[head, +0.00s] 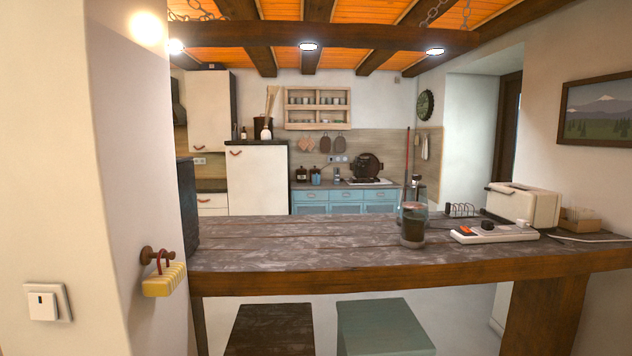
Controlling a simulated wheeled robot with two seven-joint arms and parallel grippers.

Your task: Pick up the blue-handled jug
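A clear glass jug-like vessel (412,226) with dark contents stands upright on the wooden counter, right of the middle. Its upper part looks bluish, but I cannot make out a handle clearly. A taller dark object stands just behind it and partly overlaps it. A small blue container (316,177) sits on the far worktop, too small to tell whether it is a jug. Neither of my grippers is in view.
The wooden counter (290,243) is bare to the left of the vessel. A power strip (493,233), a wire rack and a cream toaster (522,204) stand to its right. Two stools (385,328) stand under the front edge. A wall (130,110) fills the left side.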

